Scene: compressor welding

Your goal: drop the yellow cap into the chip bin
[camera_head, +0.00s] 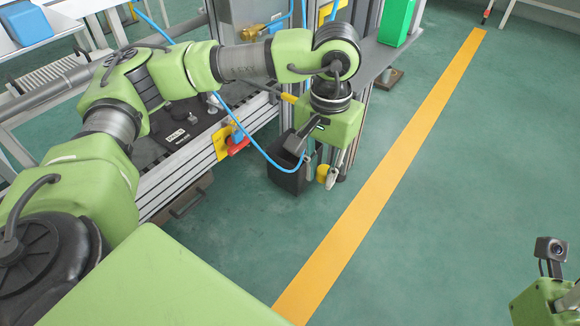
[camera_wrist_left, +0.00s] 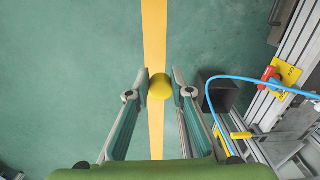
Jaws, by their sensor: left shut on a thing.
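My left gripper (camera_head: 325,172) points down beside the end of the workbench, with its fingers shut on the yellow cap (camera_head: 322,174). In the left wrist view the round yellow cap (camera_wrist_left: 160,87) sits between the two fingertips (camera_wrist_left: 160,80), with the floor behind it. The chip bin (camera_head: 286,178) is a black open box at the bench end, left of the cap in the head view and partly hidden by the gripper. In the left wrist view the bin (camera_wrist_left: 224,94) lies right of the right finger. The cap is outside the bin's outline in both views. My right gripper's fingers are out of view.
A blue hose (camera_head: 246,130) loops in front of the bench and past the bin. A red and yellow switch (camera_head: 236,144) sits on the bench side. A green box (camera_head: 396,22) stands behind. Green floor with a yellow line (camera_head: 398,165) is clear to the right.

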